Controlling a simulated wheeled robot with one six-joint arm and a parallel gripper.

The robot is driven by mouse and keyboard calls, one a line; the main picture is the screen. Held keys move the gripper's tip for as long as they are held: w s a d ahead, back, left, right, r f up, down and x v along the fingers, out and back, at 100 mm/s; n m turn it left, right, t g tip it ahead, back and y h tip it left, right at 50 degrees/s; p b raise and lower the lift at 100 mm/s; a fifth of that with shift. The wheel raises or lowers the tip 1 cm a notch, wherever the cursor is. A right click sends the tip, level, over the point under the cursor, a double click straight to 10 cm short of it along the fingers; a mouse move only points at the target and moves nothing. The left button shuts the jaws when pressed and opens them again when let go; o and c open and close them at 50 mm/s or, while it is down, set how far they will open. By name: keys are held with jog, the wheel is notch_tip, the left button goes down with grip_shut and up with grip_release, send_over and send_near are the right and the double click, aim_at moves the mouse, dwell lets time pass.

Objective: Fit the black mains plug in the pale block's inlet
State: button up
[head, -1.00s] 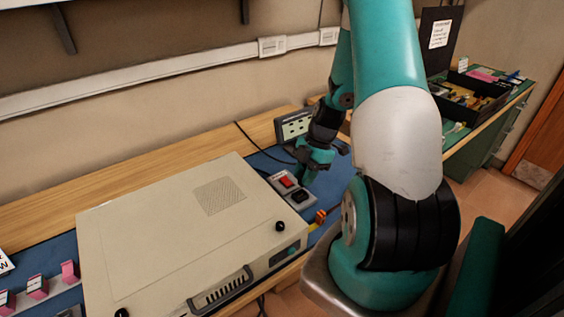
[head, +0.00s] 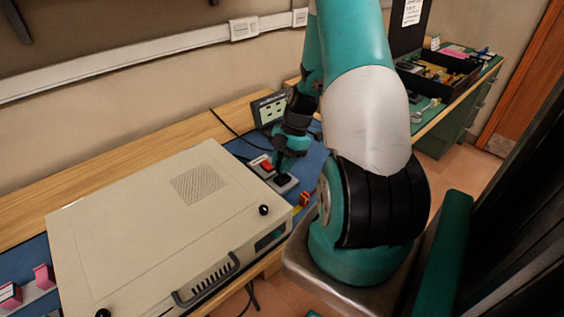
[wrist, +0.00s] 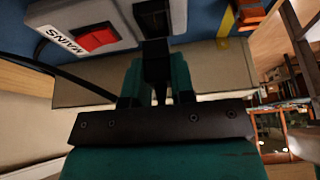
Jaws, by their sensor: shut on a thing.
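The pale block (wrist: 122,32) lies at the top of the wrist view, with a red switch (wrist: 97,38), a "MAINS" label and a dark inlet (wrist: 152,16). My gripper (wrist: 156,80) is shut on the black mains plug (wrist: 155,58), which sits between the teal fingers and points toward the inlet. The plug's front end overlaps the block's edge in this view; I cannot tell whether it touches or enters the inlet. In the head view my gripper (head: 284,168) is over the inlet end of the block and hides most of the plug.
A large beige case (head: 130,225) with a front handle fills the bench to the left. A small display unit (head: 269,108) stands behind my gripper. A black cable (wrist: 75,82) runs at the left of the wrist view. An orange item (head: 305,199) lies right of the block.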

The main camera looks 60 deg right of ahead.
jog(key=shift+f, duration=0.15)
dwell(0.4)
jog(key=shift+f+b, duration=0.35)
jog(key=shift+b, duration=0.05)
jog(key=shift+f+b, duration=0.85)
jog(key=shift+f, duration=0.15)
dwell(0.8)
dwell(0.3)
jog(key=o, duration=0.6)
jog(key=shift+s, duration=0.1)
jog(key=shift+c, duration=0.7)
jog(key=shift+o, duration=0.2)
jog(key=shift+r, duration=0.15)
